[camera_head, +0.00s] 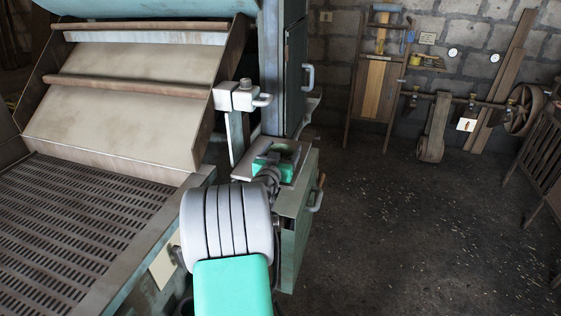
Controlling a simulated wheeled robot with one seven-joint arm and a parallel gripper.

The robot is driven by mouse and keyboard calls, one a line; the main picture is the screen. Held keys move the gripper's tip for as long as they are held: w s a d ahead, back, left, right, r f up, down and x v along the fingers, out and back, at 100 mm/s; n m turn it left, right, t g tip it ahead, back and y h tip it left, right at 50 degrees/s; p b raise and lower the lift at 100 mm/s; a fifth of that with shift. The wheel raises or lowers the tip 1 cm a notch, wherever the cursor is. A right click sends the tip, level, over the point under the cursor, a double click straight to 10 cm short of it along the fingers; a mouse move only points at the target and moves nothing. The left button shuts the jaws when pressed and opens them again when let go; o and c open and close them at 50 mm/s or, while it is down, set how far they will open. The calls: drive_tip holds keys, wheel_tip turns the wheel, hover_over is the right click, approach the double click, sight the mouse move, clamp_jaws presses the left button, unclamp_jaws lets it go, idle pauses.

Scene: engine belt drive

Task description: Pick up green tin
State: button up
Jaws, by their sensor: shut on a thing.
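The green tin (284,152) shows as a small green shape at a light ledge (300,172) on the side of the machine. My gripper (279,161) is at the tin, at the far end of my arm, and is shut on it. The fingers are small and partly hidden by my own wrist, so their exact grip is hard to make out. I cannot tell whether the tin touches the ledge or is held just above it.
A large machine with a slatted bed (75,225) and a sloped board (115,105) fills the left. A blue-grey cabinet (283,75) rises behind the ledge. Tools, a wooden stand (376,90) and a wheel (523,108) line the back wall. The dark floor (420,235) at right is open.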

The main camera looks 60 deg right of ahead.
drive_tip(key=c, duration=0.8)
drive_tip(key=shift+r, duration=0.15)
